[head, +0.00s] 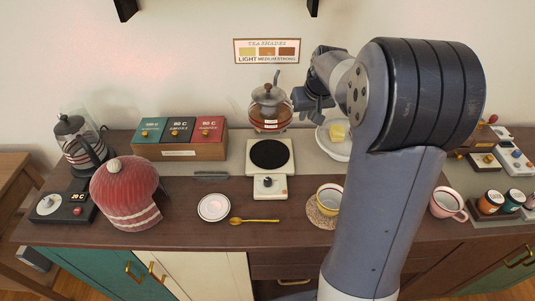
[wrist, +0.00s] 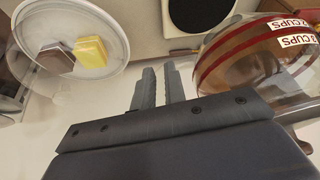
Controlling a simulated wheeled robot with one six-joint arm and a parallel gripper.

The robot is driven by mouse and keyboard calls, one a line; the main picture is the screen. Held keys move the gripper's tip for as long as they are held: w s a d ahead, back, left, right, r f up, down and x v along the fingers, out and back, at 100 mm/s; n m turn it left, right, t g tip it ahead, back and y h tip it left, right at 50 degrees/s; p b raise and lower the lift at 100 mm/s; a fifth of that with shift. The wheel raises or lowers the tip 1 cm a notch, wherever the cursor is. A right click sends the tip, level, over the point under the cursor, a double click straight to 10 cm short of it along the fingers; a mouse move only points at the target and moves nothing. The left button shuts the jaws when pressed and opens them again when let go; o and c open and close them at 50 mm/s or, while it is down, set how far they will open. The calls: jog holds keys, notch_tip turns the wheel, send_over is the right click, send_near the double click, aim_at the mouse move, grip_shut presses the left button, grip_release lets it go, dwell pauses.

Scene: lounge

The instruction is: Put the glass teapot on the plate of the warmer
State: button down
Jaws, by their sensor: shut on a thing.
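The glass teapot (head: 268,112), with a grey lid and reddish bands, is held up in the air by my gripper (head: 302,104). It looks upright. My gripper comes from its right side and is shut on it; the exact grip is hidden. The warmer (head: 249,168) is a cream block with a round black plate (head: 270,154) and a knob in front. In the head view the teapot shows just above the plate's back edge, apart from it. In the wrist view the teapot (wrist: 250,60) is at right, and the bare black plate (wrist: 186,14) is at the top.
A white dish (head: 329,146) with yellow and brown pieces stands right of the warmer. Tea boxes (head: 180,133) stand left. A saucer (head: 214,207), a spoon (head: 254,221) and a yellow cup (head: 329,198) lie in front. A red cosy (head: 125,192) stands farther left.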

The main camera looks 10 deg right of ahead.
jog(key=shift+b+x, duration=0.5)
jog(key=shift+x, duration=0.55)
notch_tip(320, 180, down, 10)
jog(key=shift+r+p, duration=0.1)
jog(key=shift+p, duration=0.3)
jog(key=c, duration=1.5)
grip_release()
jog(key=shift+o, duration=0.2)
jog(key=shift+r, duration=0.3)
jog(key=v, duration=1.1)
jog(key=shift+s+r+b, duration=0.15)
jog(key=shift+s+b, duration=0.05)
jog(key=shift+b, duration=0.2)
